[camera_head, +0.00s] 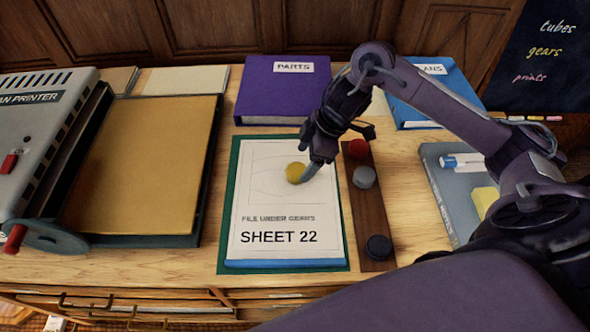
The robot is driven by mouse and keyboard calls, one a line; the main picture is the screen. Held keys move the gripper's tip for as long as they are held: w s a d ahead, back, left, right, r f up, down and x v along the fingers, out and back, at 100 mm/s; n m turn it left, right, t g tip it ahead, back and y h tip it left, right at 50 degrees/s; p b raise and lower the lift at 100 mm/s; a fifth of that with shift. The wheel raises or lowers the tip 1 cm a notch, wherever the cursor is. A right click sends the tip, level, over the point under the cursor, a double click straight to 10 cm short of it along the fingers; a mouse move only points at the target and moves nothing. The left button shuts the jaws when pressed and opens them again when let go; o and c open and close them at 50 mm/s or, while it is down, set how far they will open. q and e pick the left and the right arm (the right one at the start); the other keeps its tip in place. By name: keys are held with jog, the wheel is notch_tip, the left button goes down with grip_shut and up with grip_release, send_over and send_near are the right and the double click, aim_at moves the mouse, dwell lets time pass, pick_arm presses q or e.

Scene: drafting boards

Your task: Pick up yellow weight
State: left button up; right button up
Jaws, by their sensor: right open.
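The yellow weight (295,173) is a small round piece lying on the white sheet (262,225), which reads "SHEET 22" and "FILE UNDER GEARS". My right gripper (310,172) points down at the weight's right side, with its fingertips very close to it. I cannot tell whether they touch it. The right gripper is open, and its gap is seen nearly edge-on. My left gripper is not in view.
A wooden strip (373,215) right of the sheet holds red (358,149), grey (364,177) and dark (378,247) weights. Purple (281,92) and blue (425,88) binders lie behind.

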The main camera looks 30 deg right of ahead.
aim_at(297, 168)
jog(key=x, duration=0.4)
jog(key=shift+w+f+b, duration=0.2)
jog(key=shift+f+b, duration=0.05)
jog(key=shift+b, duration=0.15)
jog(key=c, duration=0.8)
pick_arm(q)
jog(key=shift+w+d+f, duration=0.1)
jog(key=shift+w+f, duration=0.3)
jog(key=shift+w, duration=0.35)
pick_arm(e)
jog(key=shift+r, duration=0.1)
jog(key=c, duration=0.6)
